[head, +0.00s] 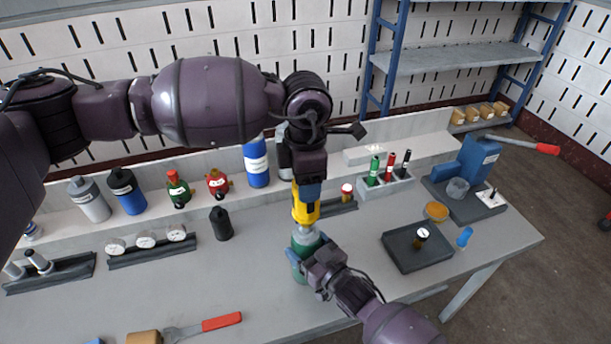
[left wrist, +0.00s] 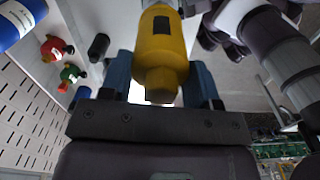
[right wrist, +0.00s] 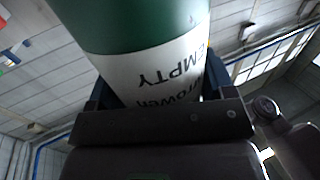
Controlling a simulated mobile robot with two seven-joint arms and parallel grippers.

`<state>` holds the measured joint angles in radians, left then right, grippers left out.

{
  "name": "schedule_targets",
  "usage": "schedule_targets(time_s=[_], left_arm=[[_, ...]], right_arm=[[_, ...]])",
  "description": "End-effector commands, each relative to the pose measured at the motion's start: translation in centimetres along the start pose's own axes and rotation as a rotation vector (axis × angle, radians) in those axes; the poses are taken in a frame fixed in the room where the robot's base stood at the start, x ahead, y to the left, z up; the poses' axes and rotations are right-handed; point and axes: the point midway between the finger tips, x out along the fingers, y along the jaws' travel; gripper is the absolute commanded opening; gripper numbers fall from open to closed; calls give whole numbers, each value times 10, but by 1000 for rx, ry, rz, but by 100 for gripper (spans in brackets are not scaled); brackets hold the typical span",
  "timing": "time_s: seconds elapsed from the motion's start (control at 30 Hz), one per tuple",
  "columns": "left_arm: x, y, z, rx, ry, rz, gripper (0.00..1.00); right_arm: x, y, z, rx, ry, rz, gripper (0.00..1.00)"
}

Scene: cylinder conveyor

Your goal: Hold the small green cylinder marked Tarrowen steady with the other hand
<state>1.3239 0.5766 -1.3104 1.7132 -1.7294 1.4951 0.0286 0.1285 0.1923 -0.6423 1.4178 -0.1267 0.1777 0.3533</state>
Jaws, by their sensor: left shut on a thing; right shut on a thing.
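The small green cylinder (head: 304,242) stands upright on the bench in the head view. My right gripper (head: 318,266) is shut on it from the front right. The right wrist view shows its green body (right wrist: 130,25) and white label (right wrist: 160,72), reading "EMPTY" and part of "Tarrowen", between the fingers (right wrist: 150,95). My left gripper (head: 308,190) is shut on a yellow tool (head: 305,207), directly above the cylinder. The yellow tool fills the middle of the left wrist view (left wrist: 162,50), between blue fingers (left wrist: 160,85). Its lower end meets the cylinder's top; whether they touch is hard to tell.
Grey and blue cylinders (head: 126,190) and red and green regulators (head: 218,183) stand on the rear ledge. A black cylinder (head: 221,224) stands left of the green one. A dark tray (head: 405,258) lies to the right. A red-handled tool (head: 221,322) lies in front.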

Motion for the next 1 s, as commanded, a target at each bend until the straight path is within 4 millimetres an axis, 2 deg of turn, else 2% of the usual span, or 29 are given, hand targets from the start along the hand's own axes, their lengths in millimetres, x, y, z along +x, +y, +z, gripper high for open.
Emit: schedule_targets(time_s=[1.0], left_arm=[[20,0,0,0,0,0,31]], right_arm=[[0,0,0,0,-1,0,47]])
